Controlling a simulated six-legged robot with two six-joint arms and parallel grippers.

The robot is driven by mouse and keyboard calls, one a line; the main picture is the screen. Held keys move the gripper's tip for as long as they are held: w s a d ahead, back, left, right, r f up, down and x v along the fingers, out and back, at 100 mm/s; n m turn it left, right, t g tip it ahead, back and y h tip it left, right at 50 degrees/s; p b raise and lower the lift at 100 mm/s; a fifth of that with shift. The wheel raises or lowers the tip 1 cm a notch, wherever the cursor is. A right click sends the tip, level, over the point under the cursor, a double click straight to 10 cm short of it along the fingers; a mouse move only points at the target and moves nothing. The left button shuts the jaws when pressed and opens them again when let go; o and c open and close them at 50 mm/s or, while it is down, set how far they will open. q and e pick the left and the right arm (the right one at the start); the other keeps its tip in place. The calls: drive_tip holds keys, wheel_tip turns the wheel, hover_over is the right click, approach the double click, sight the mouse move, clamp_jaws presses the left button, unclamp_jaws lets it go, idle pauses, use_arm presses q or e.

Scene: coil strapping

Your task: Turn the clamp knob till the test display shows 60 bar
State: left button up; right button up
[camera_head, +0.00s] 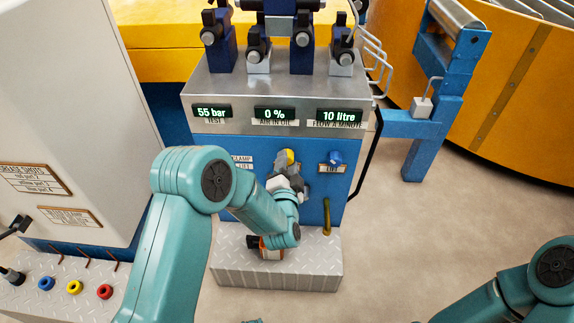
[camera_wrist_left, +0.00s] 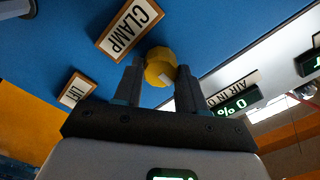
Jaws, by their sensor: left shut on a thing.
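The test display (camera_head: 209,112) on the grey console reads 55 bar. The yellow clamp knob (camera_head: 291,157) is on the blue front panel below the displays, partly hidden behind my left gripper. My left gripper (camera_head: 288,170) is shut on the knob. In the left wrist view the knob (camera_wrist_left: 160,66) sits between the two fingertips (camera_wrist_left: 158,75), beside the CLAMP label (camera_wrist_left: 129,28). My right arm shows at the bottom right of the head view, but its gripper is out of frame.
Other displays read 0 % (camera_head: 274,114) and 10 litre (camera_head: 339,115). A blue knob (camera_head: 335,158) is right of the clamp knob. A metal step (camera_head: 310,272) lies below the panel. A pale cabinet (camera_head: 70,130) stands left.

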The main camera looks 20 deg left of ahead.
use_arm(q)
drive_tip(key=shift+m, duration=1)
drive_tip(key=o, duration=1.1)
drive_tip(key=shift+c, duration=0.2)
drive_tip(key=p+v, duration=0.2)
drive_tip(key=v, duration=1.4)
drive_tip(key=shift+s, duration=0.2)
drive_tip(key=shift+a+f, duration=0.1)
drive_tip(key=shift+a, duration=0.05)
